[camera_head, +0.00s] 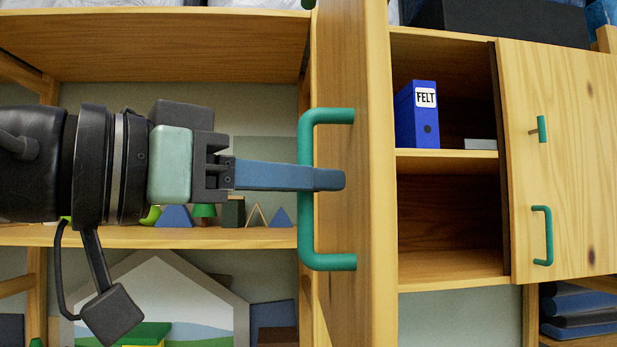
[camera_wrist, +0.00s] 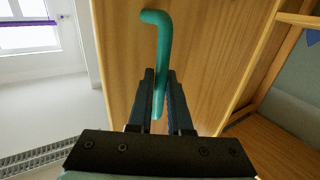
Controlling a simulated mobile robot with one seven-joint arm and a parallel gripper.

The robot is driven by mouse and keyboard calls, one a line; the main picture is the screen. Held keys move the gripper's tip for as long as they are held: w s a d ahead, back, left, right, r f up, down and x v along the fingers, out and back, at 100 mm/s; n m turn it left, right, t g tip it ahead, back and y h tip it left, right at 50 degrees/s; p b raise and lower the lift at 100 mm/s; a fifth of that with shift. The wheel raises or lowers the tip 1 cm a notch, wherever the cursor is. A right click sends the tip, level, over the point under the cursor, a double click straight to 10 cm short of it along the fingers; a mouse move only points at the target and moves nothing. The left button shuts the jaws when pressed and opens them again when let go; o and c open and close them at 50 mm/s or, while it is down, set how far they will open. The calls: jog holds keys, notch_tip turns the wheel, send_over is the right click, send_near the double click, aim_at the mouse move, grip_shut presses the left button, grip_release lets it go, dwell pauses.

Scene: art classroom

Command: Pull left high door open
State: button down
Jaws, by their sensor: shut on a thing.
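The wooden door panel (camera_head: 343,75) with a green bar handle (camera_head: 305,232) stands near the middle of the head view, seen at a steep angle. It stands swung out from the cabinet, with open shelving visible to its left. My gripper (camera_head: 325,179) reaches in from the left with its blue-grey fingers level, closed on the middle of the upright handle. In the wrist view, the handle (camera_wrist: 157,40) runs down between the two fingers (camera_wrist: 161,100), which hold it close to the door face (camera_wrist: 122,60).
The left shelves hold small colored blocks (camera_head: 174,216) and a house-shaped board (camera_head: 190,290). A blue FELT binder (camera_head: 404,122) stands on an open shelf at right, beside a sliding-style wooden panel (camera_head: 575,160) with green handles. A window (camera_wrist: 28,35) and open floor show beyond the door.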

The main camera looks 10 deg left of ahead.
jog(key=c, duration=1.1)
grip_release()
jog(key=shift+a+r, duration=0.15)
jog(key=shift+a, duration=0.25)
jog(key=shift+o, duration=1.3)
jog(key=shift+a, duration=0.15)
jog(key=shift+w, duration=0.1)
jog(key=shift+f, duration=0.2)
